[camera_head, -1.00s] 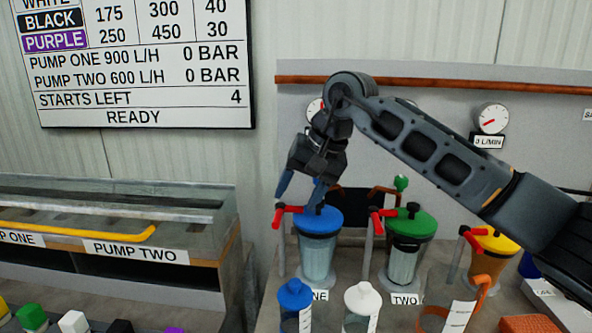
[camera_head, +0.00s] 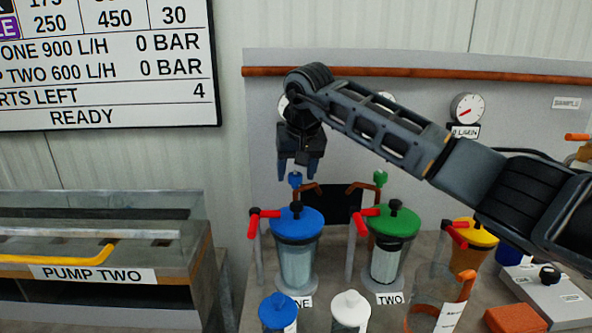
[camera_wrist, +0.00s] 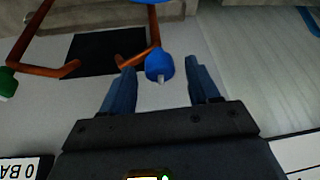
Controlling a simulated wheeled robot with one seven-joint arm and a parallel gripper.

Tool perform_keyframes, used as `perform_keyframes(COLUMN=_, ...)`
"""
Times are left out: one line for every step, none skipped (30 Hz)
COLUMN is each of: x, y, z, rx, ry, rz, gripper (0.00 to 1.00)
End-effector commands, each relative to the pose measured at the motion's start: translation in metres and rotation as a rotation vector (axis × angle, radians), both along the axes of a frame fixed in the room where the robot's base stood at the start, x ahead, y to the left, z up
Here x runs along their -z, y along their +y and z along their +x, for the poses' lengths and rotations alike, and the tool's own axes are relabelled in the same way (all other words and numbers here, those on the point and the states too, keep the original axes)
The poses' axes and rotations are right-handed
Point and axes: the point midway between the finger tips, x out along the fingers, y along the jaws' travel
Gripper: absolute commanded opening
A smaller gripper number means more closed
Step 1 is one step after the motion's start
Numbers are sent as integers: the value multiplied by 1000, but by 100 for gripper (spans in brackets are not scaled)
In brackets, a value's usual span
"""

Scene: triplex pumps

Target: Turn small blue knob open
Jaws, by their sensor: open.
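The small blue knob (camera_head: 295,179) stands on a copper-coloured pipe behind the blue-lidded canister. In the wrist view the small blue knob (camera_wrist: 159,68) shows as a rounded blue cap with a pale tip. My gripper (camera_head: 298,167) points down just above it in the head view. In the wrist view my gripper's two blue fingers lie apart on either side of the knob, with gaps, and hold nothing. I cannot tell the exact height of the fingertips against the knob.
The blue-lidded canister (camera_head: 297,250) with a red handle (camera_head: 262,214) stands in front. A green-lidded canister (camera_head: 391,240) and a small green knob (camera_head: 380,178) are to the right. A dark panel (camera_wrist: 105,53) lies beside the pipe. The grey back wall is behind.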

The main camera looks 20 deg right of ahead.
Motion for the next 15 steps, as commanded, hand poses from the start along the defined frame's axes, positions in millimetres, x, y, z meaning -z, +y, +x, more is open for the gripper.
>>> perform_keyframes(x=2, y=0, z=1, rx=0, ry=1, rz=1, gripper=61)
perform_keyframes(x=3, y=0, z=1, rx=0, ry=1, rz=1, gripper=61)
perform_keyframes(x=4, y=0, z=1, rx=0, ry=0, rz=0, gripper=61)
perform_keyframes(x=4, y=0, z=2, rx=0, ry=0, rz=0, gripper=61)
perform_keyframes(x=4, y=0, z=2, rx=1, ry=0, rz=0, gripper=61)
perform_keyframes(x=4, y=0, z=2, rx=0, ry=0, rz=0, gripper=61)
perform_keyframes(x=4, y=0, z=2, rx=0, ry=0, rz=0, gripper=61)
perform_keyframes(x=4, y=0, z=2, rx=1, ry=0, rz=0, gripper=61)
perform_keyframes(x=4, y=0, z=2, rx=1, ry=0, rz=0, gripper=61)
perform_keyframes(x=4, y=0, z=2, rx=1, ry=0, rz=0, gripper=60)
perform_keyframes(x=4, y=0, z=2, rx=1, ry=0, rz=0, gripper=57)
perform_keyframes(x=4, y=0, z=2, rx=1, ry=0, rz=0, gripper=53)
perform_keyframes(x=4, y=0, z=1, rx=1, ry=0, rz=0, gripper=50)
perform_keyframes(x=4, y=0, z=1, rx=1, ry=0, rz=0, gripper=47)
perform_keyframes(x=4, y=0, z=1, rx=1, ry=0, rz=0, gripper=43)
